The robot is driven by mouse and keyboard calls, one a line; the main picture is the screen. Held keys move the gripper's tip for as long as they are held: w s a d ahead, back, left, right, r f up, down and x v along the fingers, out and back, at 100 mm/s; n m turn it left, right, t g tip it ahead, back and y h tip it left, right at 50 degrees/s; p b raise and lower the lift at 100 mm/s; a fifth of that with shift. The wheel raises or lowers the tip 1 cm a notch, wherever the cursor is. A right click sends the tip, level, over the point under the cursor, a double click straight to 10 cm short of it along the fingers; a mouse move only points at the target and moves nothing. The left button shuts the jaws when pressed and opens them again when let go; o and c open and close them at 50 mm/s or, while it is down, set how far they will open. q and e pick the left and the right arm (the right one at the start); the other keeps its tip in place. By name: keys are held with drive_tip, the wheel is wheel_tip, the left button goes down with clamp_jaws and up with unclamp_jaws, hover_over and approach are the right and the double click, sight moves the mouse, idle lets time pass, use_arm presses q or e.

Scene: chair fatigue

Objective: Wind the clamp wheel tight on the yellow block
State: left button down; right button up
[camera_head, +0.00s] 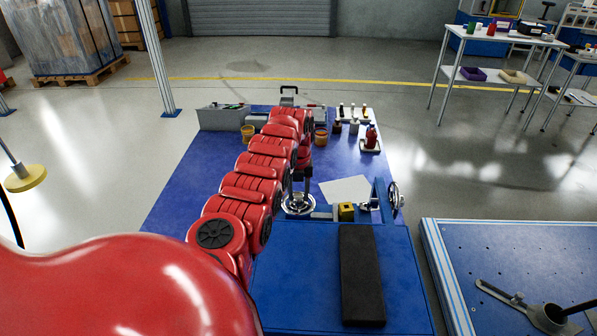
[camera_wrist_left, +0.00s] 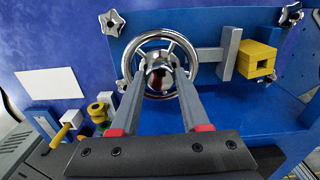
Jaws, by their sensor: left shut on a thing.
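A chrome clamp wheel (camera_wrist_left: 137,45) with a ring rim faces the left wrist camera. It also shows in the head view (camera_head: 288,207), partly under my arm. My left gripper (camera_wrist_left: 161,76) is shut on the wheel's hub, inside the ring; it also shows in the head view (camera_head: 298,187). A grey bar runs right from behind the wheel to a flat grey jaw plate (camera_wrist_left: 229,54). The yellow block (camera_wrist_left: 255,60), with a square opening, stands just beyond that plate and also shows in the head view (camera_head: 346,211). I cannot tell whether plate and block touch. My right gripper is out of view.
A second handwheel (camera_head: 396,199) stands on an upright blue bracket right of the block. A black pad (camera_head: 361,274) lies on the blue bench in front. A white sheet (camera_head: 346,190) lies behind. Bottles and trays stand along the back; star knobs (camera_wrist_left: 112,22) flank the wheel.

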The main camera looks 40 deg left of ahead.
use_arm(q)
drive_tip(key=shift+m, duration=0.4)
drive_tip(key=shift+c, duration=1.9)
unclamp_jaws()
wheel_tip(320, 180, up, 12)
wheel_tip(320, 180, up, 5)
drive_tip(key=p, duration=0.5)
hover_over(300, 196)
drive_tip(key=shift+s+a+r, duration=0.1)
drive_tip(key=shift+a+r, duration=0.05)
drive_tip(key=shift+r, duration=0.05)
